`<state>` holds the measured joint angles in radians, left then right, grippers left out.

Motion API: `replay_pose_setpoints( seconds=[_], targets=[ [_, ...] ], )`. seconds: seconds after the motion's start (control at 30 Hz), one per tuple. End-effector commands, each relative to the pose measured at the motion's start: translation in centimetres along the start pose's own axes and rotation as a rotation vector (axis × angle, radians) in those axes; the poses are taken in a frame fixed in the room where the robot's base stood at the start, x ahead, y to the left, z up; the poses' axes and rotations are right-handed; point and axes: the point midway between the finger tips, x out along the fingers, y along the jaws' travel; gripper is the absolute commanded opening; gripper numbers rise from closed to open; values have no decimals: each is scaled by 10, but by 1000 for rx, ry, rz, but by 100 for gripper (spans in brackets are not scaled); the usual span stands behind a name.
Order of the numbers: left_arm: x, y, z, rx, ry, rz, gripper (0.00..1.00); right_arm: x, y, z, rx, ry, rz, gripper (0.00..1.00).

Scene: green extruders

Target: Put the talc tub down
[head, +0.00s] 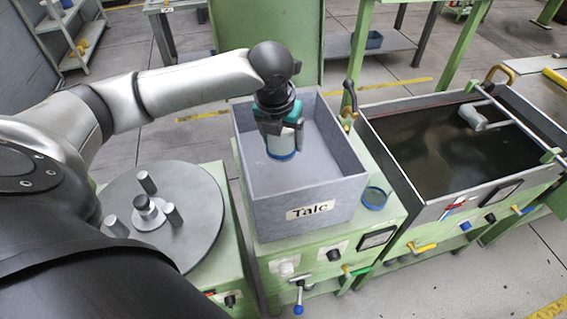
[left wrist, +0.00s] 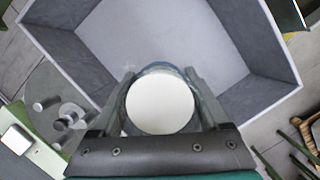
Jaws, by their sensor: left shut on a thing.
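My left gripper (head: 279,122) is shut on the talc tub (head: 282,143), a small round tub with a pale body and a blue band at its base. It hangs upright at or over the opening of the grey box labelled Talc (head: 325,219); I cannot tell its exact height. In the left wrist view the tub's round white top (left wrist: 160,104) lies between the two fingers (left wrist: 160,108), with the grey box (left wrist: 262,35) around and beyond it. The box's visible floor is bare. My right gripper is not in view.
A dark liquid tank (head: 350,128) stands farther right. A grey round plate with upright pegs (head: 210,215) is at left. Knobs and levers line the bench fronts.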

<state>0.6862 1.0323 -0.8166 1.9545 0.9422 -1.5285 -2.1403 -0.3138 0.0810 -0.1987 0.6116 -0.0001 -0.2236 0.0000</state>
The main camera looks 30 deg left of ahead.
Motion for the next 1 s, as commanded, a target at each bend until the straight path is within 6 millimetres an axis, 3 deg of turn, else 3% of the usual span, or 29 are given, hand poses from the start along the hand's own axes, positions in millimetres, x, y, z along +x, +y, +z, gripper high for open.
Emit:
replay_pose_setpoints(
  seconds=[0.1, 0.23, 0.37, 0.6, 0.97, 1.0],
  targets=[
    [24, 0, -7, -1, 2, 0, 8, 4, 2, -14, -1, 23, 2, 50],
    [36, 0, -9, -1, -2, -1, 8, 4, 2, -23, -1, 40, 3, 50],
    [43, 0, -12, -1, 0, -1, 8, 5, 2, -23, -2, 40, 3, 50],
    [76, 0, -21, -1, 0, 0, 8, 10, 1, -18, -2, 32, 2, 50],
    [80, -1, -22, -1, -2, -1, 8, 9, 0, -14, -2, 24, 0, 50],
    [81, 0, -22, 0, 0, -1, 79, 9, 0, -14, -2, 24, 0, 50]
  ],
)
